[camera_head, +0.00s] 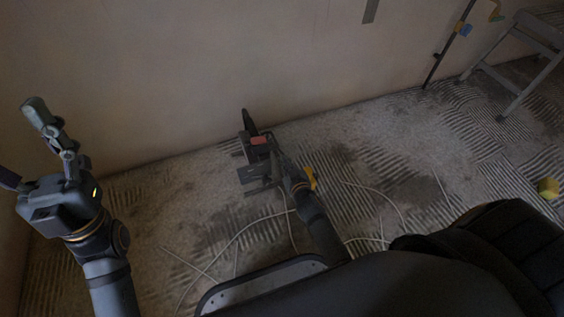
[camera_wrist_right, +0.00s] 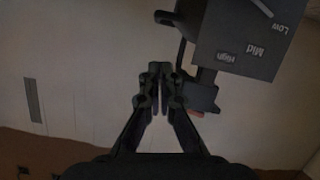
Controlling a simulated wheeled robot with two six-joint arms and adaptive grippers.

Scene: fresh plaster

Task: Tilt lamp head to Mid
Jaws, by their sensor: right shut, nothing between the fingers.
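The lamp head (camera_wrist_right: 240,38) is a dark box at the upper right of the right wrist view, with labels High, Mid and Low on its face. A thin pale line ends near Low. A dark bracket (camera_wrist_right: 200,95) with a reddish edge hangs below the box. My right gripper (camera_wrist_right: 161,86) is shut and empty beside this bracket; whether they touch is unclear. In the head view the lamp (camera_head: 251,174) is a dark cluster with a red piece, where my right arm ends. My left gripper (camera_head: 24,142) is open and empty at the left, away from the lamp.
A plaster wall (camera_head: 250,60) stands close behind the lamp. Pale cables (camera_head: 215,258) lie on the streaked floor. A grey stepladder (camera_head: 515,60) and a dark pole (camera_head: 448,48) stand at upper right.

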